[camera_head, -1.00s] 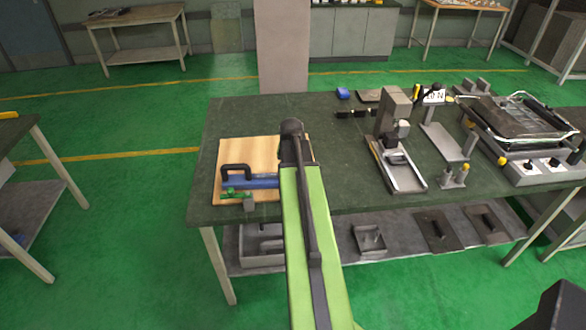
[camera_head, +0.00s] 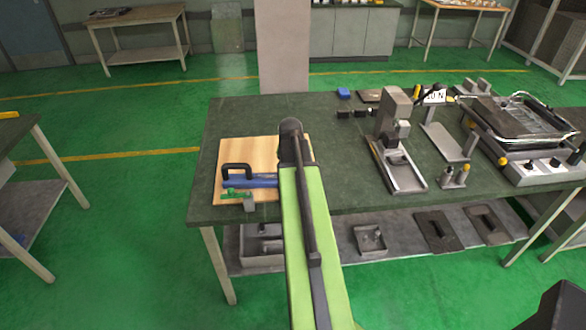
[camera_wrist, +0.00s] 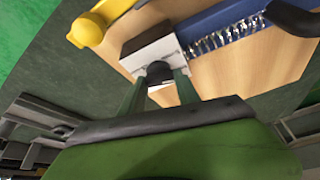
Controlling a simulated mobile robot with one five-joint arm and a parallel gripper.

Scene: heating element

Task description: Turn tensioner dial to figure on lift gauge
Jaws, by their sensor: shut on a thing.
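A blue tensioner (camera_head: 262,181) with a black handle lies on a wooden board (camera_head: 262,150) at the table's left end. The wrist view shows its blue body (camera_wrist: 222,17), a coil spring and a pale grey end block (camera_wrist: 150,50). A dark round knob (camera_wrist: 158,70), seemingly the dial, projects from that block. My gripper (camera_wrist: 160,80) is shut on this knob, one green finger on each side. My arm hides the gripper in the head view. A small white card with dark characters (camera_head: 434,97) stands at the back right, perhaps the lift gauge's reading; I cannot read it surely.
A yellow rounded part (camera_wrist: 86,30) sits close to the grey block in the wrist view. A grey press-like stand (camera_head: 394,115) and a tray-like machine (camera_head: 520,125) occupy the table's right side. The table between board and stand is mostly clear.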

